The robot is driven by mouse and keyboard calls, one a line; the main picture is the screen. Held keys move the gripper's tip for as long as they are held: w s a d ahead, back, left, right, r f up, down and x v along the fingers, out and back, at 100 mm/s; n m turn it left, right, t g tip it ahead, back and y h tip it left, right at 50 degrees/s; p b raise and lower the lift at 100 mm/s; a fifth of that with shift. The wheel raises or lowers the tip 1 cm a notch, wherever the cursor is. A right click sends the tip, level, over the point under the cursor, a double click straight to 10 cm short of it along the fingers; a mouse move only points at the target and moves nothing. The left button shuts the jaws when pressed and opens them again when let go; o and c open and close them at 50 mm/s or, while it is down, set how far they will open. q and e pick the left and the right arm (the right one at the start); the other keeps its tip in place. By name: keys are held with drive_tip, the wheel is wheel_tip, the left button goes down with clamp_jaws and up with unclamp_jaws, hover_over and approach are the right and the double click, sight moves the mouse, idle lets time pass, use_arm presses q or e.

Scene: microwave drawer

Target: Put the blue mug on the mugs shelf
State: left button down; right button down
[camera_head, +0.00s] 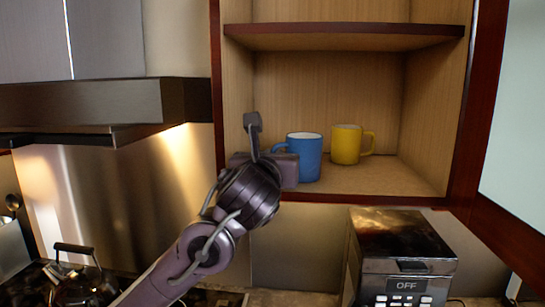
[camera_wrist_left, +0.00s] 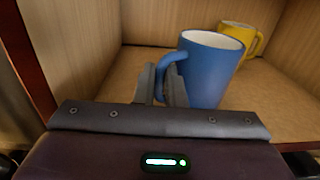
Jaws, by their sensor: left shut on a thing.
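The blue mug (camera_head: 305,157) is upright at the lower shelf (camera_head: 385,182) of the open cabinet, near its front left. Whether its base touches the shelf board is hard to tell. My left gripper (camera_wrist_left: 165,85) is shut on the blue mug's handle, and the mug (camera_wrist_left: 205,70) stands just beyond the fingers in the left wrist view. In the head view my left gripper (camera_head: 272,150) is at the mug's left side, its fingers mostly hidden by the wrist. A yellow mug (camera_head: 347,145) stands upright on the same shelf, behind and to the right. My right gripper is not in view.
An upper shelf board (camera_head: 345,36) is above the mugs. The cabinet's left frame (camera_head: 217,80) is close to my left arm. Bare shelf lies right of the mugs. A toaster-like appliance (camera_head: 400,250) is below, and a kettle (camera_head: 78,280) stands on the stove at lower left.

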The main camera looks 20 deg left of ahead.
use_arm(q)
drive_tip(key=c, duration=1.4)
unclamp_jaws()
drive_tip(key=shift+s+r, duration=0.1)
drive_tip(key=shift+c, duration=0.2)
drive_tip(key=shift+d, duration=0.1)
drive_tip(key=shift+s+f, duration=0.2)
drive_tip(key=shift+s, duration=0.15)
drive_tip(key=s+d+b, duration=0.1)
drive_tip(key=s+b, duration=0.1)
drive_tip(key=s, duration=0.5)
